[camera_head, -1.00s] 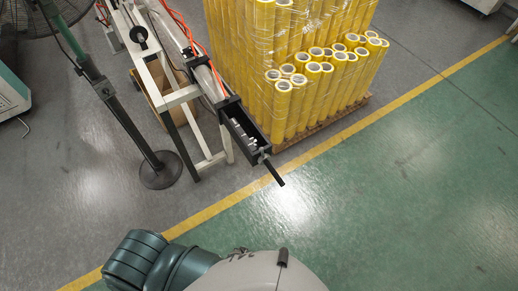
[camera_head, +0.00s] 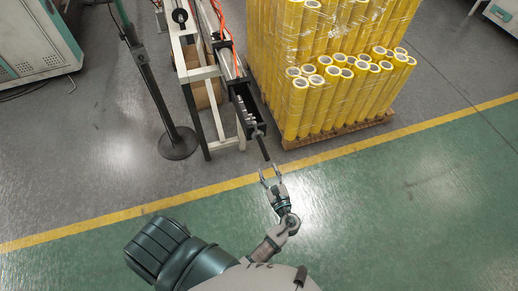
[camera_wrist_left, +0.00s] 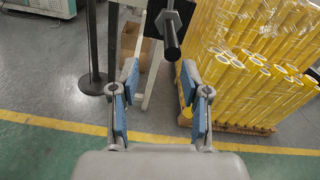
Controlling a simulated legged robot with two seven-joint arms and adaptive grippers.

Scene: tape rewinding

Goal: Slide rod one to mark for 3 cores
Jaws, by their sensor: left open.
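A black rod (camera_head: 263,148) sticks out of the near end of a narrow black trough (camera_head: 239,96) on a white frame. In the left wrist view the rod (camera_wrist_left: 171,42) points toward me, above and ahead of the fingers. My left gripper (camera_head: 270,171) is open and empty, just short of the rod's near end and not visibly touching it. Its blue-padded fingers (camera_wrist_left: 158,78) stand apart on both sides in the left wrist view. Small light-coloured pieces lie inside the trough. No mark for 3 cores can be read. My right gripper is not in view.
A wrapped stack of yellow rolls (camera_head: 335,85) stands on a pallet right of the trough. A black post with a round base (camera_head: 178,143) stands left of the white frame (camera_head: 215,140). A yellow line (camera_head: 130,212) crosses the floor. The green floor (camera_head: 420,200) at right is clear.

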